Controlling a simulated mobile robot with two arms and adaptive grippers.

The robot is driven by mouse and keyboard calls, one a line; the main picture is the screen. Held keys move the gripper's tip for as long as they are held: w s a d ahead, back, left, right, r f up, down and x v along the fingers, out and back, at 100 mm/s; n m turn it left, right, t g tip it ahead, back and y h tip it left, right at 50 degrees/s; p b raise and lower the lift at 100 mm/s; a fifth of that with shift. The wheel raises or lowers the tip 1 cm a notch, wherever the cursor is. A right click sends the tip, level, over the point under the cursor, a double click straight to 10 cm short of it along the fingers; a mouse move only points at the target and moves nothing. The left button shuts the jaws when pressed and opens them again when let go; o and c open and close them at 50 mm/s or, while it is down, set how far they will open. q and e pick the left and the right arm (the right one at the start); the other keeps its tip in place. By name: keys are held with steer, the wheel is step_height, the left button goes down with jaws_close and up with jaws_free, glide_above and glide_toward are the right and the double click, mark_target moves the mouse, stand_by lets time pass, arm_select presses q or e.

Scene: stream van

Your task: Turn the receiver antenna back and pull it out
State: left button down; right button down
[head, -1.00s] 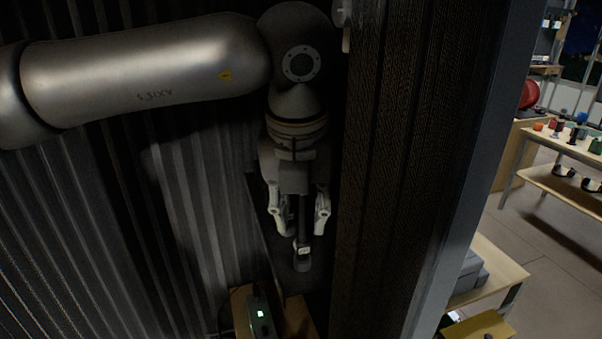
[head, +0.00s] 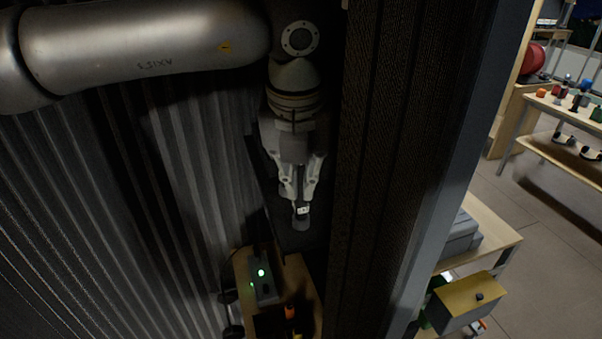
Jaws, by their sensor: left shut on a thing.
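My left gripper (head: 300,193) hangs down from the arm at the top centre, fingers drawn together. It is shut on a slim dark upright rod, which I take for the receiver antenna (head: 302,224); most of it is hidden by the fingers. A small white label shows just below the fingertips, above a rounded dark end. What the rod is fixed to is too dark to tell. A dark box with green lights (head: 264,288) sits lower left of the gripper; I cannot tell whether it is the receiver. My right gripper is not in view.
A ribbed dark wall (head: 130,210) fills the left and a dark panel (head: 385,150) stands close right of the gripper. A wooden shelf (head: 300,275) lies below, with an orange item (head: 290,312). Benches stand outside at right.

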arm_select(q)
steer(key=shift+m+b, duration=0.3)
steer(key=shift+m, duration=0.1)
steer(key=shift+m+h+b, duration=0.4)
steer(key=shift+m, duration=0.9)
steer(key=shift+m, duration=0.4)
steer(key=shift+m+g+h, duration=0.4)
steer(key=shift+m, duration=0.8)
steer(key=shift+b, duration=0.3)
